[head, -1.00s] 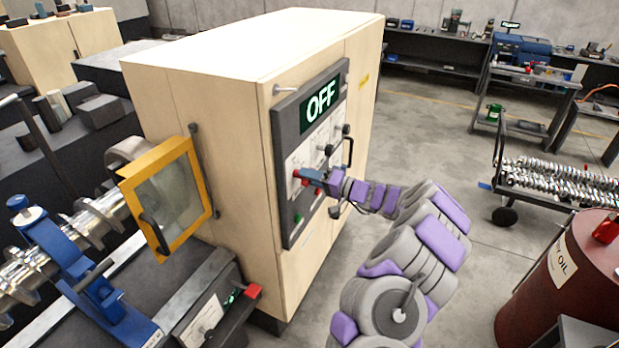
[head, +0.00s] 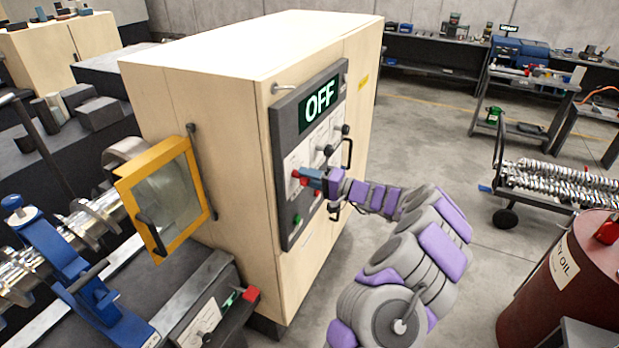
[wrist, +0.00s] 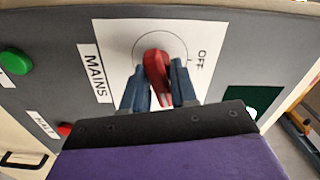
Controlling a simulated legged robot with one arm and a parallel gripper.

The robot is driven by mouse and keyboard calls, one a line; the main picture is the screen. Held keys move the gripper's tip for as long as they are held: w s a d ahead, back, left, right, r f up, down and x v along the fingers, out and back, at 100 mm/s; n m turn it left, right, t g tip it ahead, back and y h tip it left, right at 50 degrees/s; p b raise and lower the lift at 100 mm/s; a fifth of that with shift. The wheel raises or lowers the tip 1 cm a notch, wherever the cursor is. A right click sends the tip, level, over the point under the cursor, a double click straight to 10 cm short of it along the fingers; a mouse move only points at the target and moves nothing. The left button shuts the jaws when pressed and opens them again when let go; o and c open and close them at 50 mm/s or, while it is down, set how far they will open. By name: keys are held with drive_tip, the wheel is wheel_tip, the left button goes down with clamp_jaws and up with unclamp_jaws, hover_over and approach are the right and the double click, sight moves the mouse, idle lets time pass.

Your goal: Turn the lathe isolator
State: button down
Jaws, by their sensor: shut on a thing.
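The lathe isolator is a red handle (wrist: 157,70) on a white plate lettered MAINS and OFF in the wrist view. In the head view the red handle (head: 296,173) shows at the left of the dark control panel. My gripper (wrist: 159,88) has its two blue fingers on either side of the handle and is shut on it. In the head view my gripper (head: 308,176) reaches the panel from the right. The fingers hide part of the handle's sides. The display (head: 320,97) above reads OFF.
A green button (wrist: 14,62) and a small red button (wrist: 65,129) sit on the panel. Black handles (head: 347,152) stick out right of my gripper. A yellow-framed guard (head: 128,190) stands at the left. An oil barrel (head: 530,300) and a cart (head: 545,190) are at the right.

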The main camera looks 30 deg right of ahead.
drive_tip(key=shift+a+f, duration=0.1)
drive_tip(key=shift+f, duration=0.2)
drive_tip(key=c, duration=1.3)
unclamp_jaws()
drive_tip(key=shift+c, duration=0.2)
drive_tip(key=shift+o, duration=1.3)
drive_tip(key=shift+w, duration=0.15)
drive_tip(key=shift+s+d+r, duration=0.2)
drive_tip(key=shift+s+d, duration=0.05)
drive_tip(key=shift+s, duration=0.1)
drive_tip(key=v, duration=1.6)
drive_tip(key=shift+s+d+f+b, duration=0.2)
drive_tip(key=shift+d+f+b, duration=0.05)
drive_tip(key=shift+b, duration=0.15)
